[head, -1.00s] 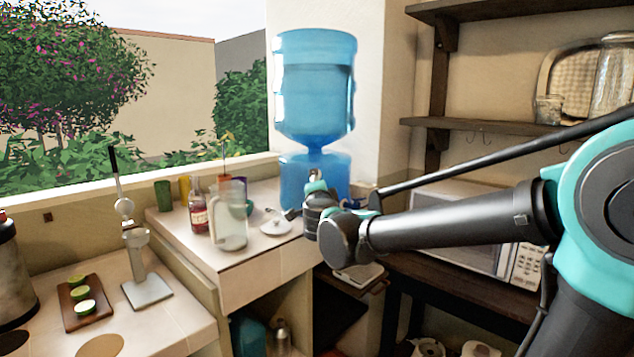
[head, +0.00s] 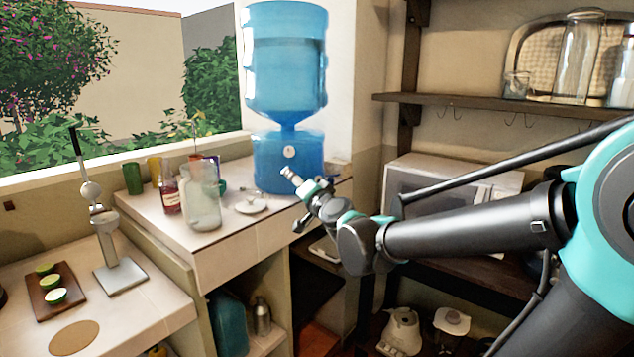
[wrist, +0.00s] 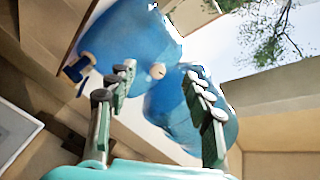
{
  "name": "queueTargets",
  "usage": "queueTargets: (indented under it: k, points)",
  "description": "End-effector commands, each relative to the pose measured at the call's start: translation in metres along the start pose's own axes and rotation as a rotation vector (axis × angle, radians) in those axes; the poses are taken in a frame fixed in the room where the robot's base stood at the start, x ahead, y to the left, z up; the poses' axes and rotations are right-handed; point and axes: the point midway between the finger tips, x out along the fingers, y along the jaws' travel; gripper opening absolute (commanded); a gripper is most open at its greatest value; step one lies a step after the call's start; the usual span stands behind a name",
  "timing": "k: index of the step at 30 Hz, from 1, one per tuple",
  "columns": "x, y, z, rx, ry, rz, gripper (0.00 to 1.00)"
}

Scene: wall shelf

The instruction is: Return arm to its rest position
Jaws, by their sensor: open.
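My gripper (head: 290,199) is near the middle of the head view, in front of the blue water dispenser (head: 287,160) and beside the tiled counter. My arm reaches in from the right edge. In the wrist view my gripper (wrist: 160,115) has its two fingers wide apart with nothing between them. The water dispenser (wrist: 135,45) shows tilted behind the fingers, and I see no contact with it.
A glass jug (head: 202,205), a red-labelled bottle (head: 171,197) and a small white lid-like dish (head: 251,205) stand on the counter (head: 240,235). A microwave (head: 415,182) is behind my arm. A wall shelf (head: 480,108) holds glassware at upper right.

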Motion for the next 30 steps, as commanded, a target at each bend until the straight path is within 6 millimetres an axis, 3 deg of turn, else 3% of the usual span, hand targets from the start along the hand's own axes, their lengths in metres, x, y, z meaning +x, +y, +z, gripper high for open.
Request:
queueTargets:
  k: [5,9,15,18,21,24,30]
  points:
    - [-0.053,0.083,0.043,-0.246,-0.254,0.103,0.51]
    - [-0.107,0.158,0.072,-0.379,-0.450,0.258,0.51]
    - [-0.200,0.255,0.095,-0.477,-0.683,0.531,0.51]
    - [-0.246,0.291,0.100,-0.496,-0.775,0.666,0.51]
    - [-0.285,0.315,0.102,-0.500,-0.840,0.775,0.51]
    - [-0.309,0.328,0.103,-0.499,-0.881,0.845,0.51]
    - [-0.324,0.335,0.103,-0.497,-0.905,0.887,0.51]
